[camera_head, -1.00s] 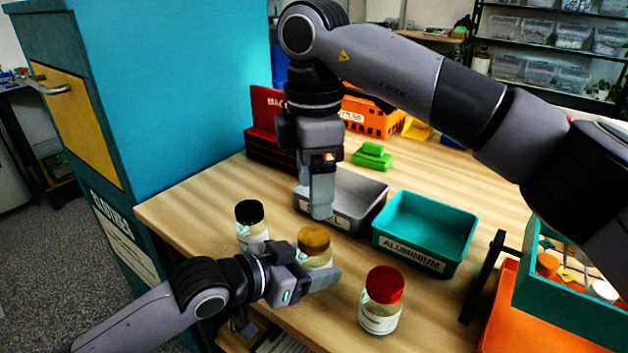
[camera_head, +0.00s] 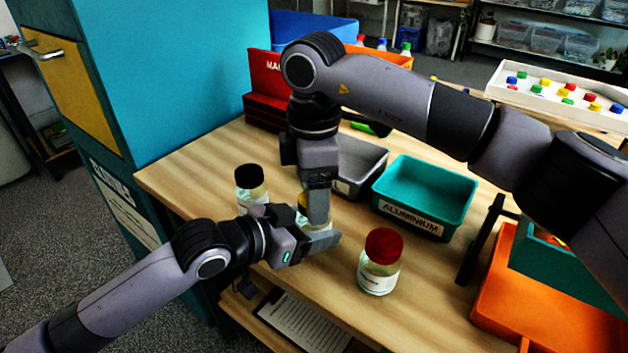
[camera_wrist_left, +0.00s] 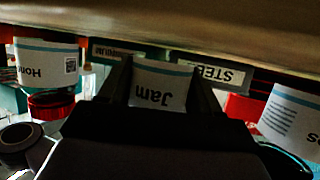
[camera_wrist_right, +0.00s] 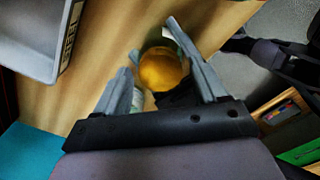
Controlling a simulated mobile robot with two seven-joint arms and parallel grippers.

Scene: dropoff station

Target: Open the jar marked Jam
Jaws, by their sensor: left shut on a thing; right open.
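The jar marked Jam (camera_wrist_left: 158,88), with a yellow-orange lid (camera_wrist_right: 162,70), stands upright on the wooden table. In the head view it is mostly hidden behind my grippers. My left gripper (camera_head: 318,240) is shut on the jar's body from the side; in the left wrist view its fingers flank the label. My right gripper (camera_head: 317,215) points down from above and is open. In the right wrist view its fingers stand on either side of the lid; I cannot tell whether they touch it. The lid sits on the jar.
A red-lidded jar (camera_head: 379,262) stands to the right, a black-lidded jar (camera_head: 250,187) to the left. Behind are a grey bin (camera_head: 360,165) and a teal bin marked Aluminium (camera_head: 424,196). A teal cabinet (camera_head: 190,70) borders the left.

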